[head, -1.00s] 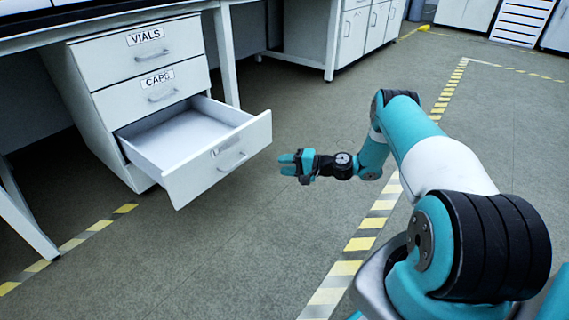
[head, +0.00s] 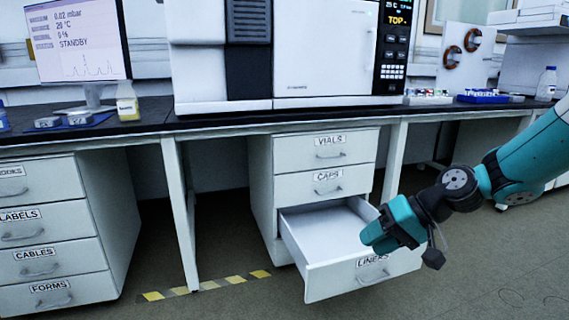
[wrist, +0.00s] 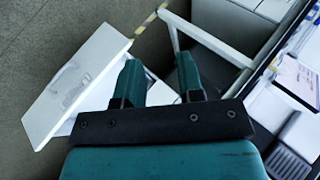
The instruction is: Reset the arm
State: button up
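My gripper (head: 380,236) is at the right of the head view, in front of the open bottom drawer labelled LINERS (head: 335,281). In the picture it overlaps the drawer's right front corner; I cannot tell whether it touches. In the wrist view the two teal fingers (wrist: 160,85) stand apart with nothing between them. The drawer front also shows in the wrist view (wrist: 75,85), left of the fingers. The visible inside of the drawer looks empty.
VIALS (head: 310,153) and CAPS (head: 300,189) drawers are shut. A bench (head: 230,121) above carries a large instrument (head: 325,50), a monitor (head: 75,42) and a yellow-liquid bottle (head: 127,102). Another drawer unit (head: 45,230) stands left. Floor in front is clear.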

jog(key=s+a+r+n+g+h+p, duration=0.15)
jog(key=s+r, duration=0.25)
jog(key=s, duration=0.5)
jog(key=s+a+r+n+h+p, duration=0.1)
jog(key=s+r+n+h, duration=0.2)
jog(key=s, duration=0.6)
jog(key=s+a+r+n+g+p, duration=0.1)
jog(key=s+r+n+p, duration=0.1)
jog(key=s+r, duration=0.45)
notch_tip(320, 180, up, 36)
jog(key=s+p, duration=0.1)
jog(key=p, duration=3.6)
jog(key=shift+s+m, duration=0.15)
jog(key=shift+m, duration=0.2)
